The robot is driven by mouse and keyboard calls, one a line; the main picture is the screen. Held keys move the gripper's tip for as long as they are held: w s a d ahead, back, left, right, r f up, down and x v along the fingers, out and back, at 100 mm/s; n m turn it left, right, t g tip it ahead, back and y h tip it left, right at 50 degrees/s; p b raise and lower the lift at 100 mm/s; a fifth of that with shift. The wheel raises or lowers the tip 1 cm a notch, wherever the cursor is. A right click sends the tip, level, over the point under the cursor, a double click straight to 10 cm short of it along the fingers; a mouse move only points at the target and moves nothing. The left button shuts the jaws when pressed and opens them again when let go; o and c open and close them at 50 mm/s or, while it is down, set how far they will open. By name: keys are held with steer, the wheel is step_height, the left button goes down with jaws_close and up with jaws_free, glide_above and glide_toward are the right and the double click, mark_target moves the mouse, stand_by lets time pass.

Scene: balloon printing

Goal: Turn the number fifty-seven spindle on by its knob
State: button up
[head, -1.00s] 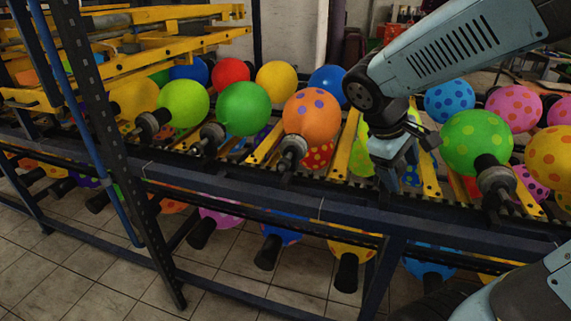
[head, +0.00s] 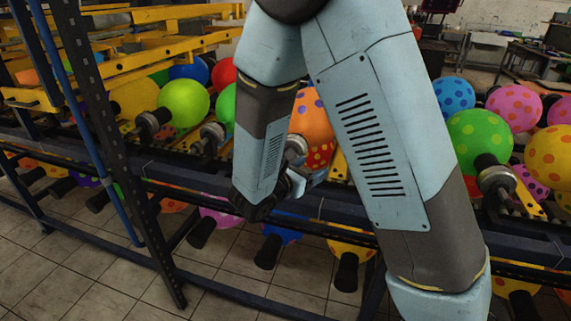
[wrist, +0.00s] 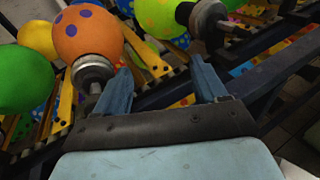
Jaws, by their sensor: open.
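No number is readable, so I cannot tell which spindle is fifty-seven. An orange balloon with purple dots (head: 312,120) sits on a spindle whose grey round knob (head: 296,146) shows just behind my gripper (head: 308,182). In the wrist view the orange balloon (wrist: 87,34) is at upper left and its knob (wrist: 92,70) lies just outside the left finger. My gripper (wrist: 165,83) is open, with nothing held between its fingers. A second knob (wrist: 203,17) shows beyond the fingers, by a lime spotted balloon (wrist: 160,15).
The dark rack rail (head: 190,189) runs across the front. Plain balloons, such as a lime one (head: 184,103), are on the left. A green spotted balloon (head: 479,138) with its knob (head: 497,178) is on the right. A dark upright post (head: 112,140) stands at left.

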steer(key=a+f+n+t+y, duration=0.5)
steer(key=a+f+n, duration=0.25)
steer(key=a, duration=0.35)
steer(key=x, duration=1.4)
steer(key=shift+a+r, duration=0.15)
steer(key=shift+r, duration=0.1)
steer(key=shift+c, duration=0.4)
steer(key=c, duration=0.9)
steer(key=shift+d, duration=0.3)
steer(key=shift+c, duration=0.3)
steer(key=shift+a, duration=0.2)
